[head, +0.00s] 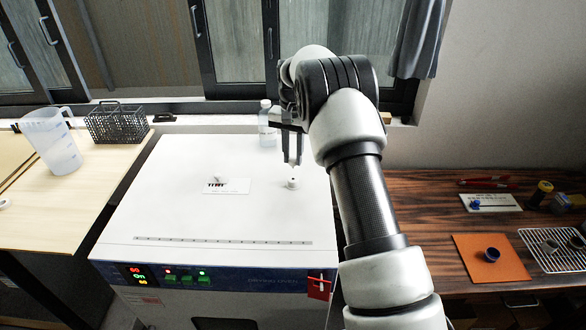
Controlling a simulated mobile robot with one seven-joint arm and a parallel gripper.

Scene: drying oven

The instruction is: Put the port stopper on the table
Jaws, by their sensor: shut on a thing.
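The drying oven (165,205) has a broad white top. My gripper (292,168) points down over the right part of that top, its fingers shut on the small pale port stopper (292,177). The stopper is at or just above a short white port (292,184) on the oven top. It is too small to tell whether it is still seated. A pale wood table (75,205) stands left of the oven and a dark wood table (420,195) stands right of it.
A clear jug (52,143) and a dark wire basket (117,124) stand on the left table. A clear bottle (268,125) is behind my gripper. The right table holds an orange mat (475,271), a wire rack (535,240) and a white card (503,203); its near-left part is clear.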

